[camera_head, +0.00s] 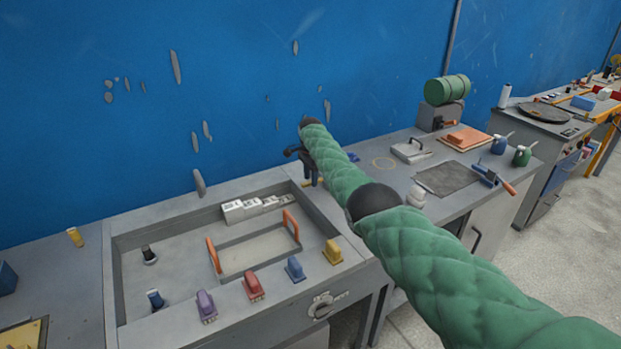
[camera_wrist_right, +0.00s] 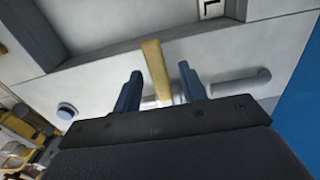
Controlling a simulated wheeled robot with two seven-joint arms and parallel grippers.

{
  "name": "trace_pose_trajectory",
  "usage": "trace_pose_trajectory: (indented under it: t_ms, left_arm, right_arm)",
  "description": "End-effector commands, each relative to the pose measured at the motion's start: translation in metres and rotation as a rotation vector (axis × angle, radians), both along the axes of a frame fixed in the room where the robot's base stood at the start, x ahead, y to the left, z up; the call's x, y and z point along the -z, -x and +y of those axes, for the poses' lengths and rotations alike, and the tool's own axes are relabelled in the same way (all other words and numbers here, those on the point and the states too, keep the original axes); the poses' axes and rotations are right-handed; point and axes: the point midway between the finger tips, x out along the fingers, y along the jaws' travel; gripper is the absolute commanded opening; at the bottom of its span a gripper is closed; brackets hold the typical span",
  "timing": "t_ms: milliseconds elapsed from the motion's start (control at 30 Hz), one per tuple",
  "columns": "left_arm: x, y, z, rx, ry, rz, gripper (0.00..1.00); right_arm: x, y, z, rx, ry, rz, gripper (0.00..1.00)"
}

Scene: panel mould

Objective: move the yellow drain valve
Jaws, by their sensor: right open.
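My right gripper (camera_head: 306,178) is at the far right corner of the sunken grey mould (camera_head: 112,275), pointing down, its arm in a green padded sleeve. In the right wrist view the right gripper (camera_wrist_right: 160,85) has its two blue fingers apart. The yellow drain valve (camera_wrist_right: 153,60) shows there as a long yellow lever with its near end between the fingers, a gap visible on each side. In the head view the valve is mostly hidden by the gripper. My left gripper is not in view.
Purple (camera_head: 206,306), red (camera_head: 253,287), blue (camera_head: 295,269) and yellow (camera_head: 332,251) blocks line the mould's front rim. A frame with orange handles (camera_head: 291,226) lies inside. A blue wall (camera_head: 200,90) stands behind.

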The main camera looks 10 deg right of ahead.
Motion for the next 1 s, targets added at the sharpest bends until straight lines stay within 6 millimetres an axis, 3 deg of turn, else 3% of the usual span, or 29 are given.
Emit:
trace_pose_trajectory:
  t_ms: [233, 500, 1000]
  left_arm:
    - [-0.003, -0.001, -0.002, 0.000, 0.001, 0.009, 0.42]
    - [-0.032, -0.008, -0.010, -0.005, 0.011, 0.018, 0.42]
    - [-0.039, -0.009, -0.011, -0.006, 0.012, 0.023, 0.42]
  right_arm:
    - [-0.029, -0.001, 0.000, 0.000, -0.001, -0.003, 0.42]
    - [-0.065, -0.001, 0.001, 0.000, -0.001, -0.002, 0.42]
    - [-0.075, -0.001, 0.000, 0.000, 0.000, 0.000, 0.42]
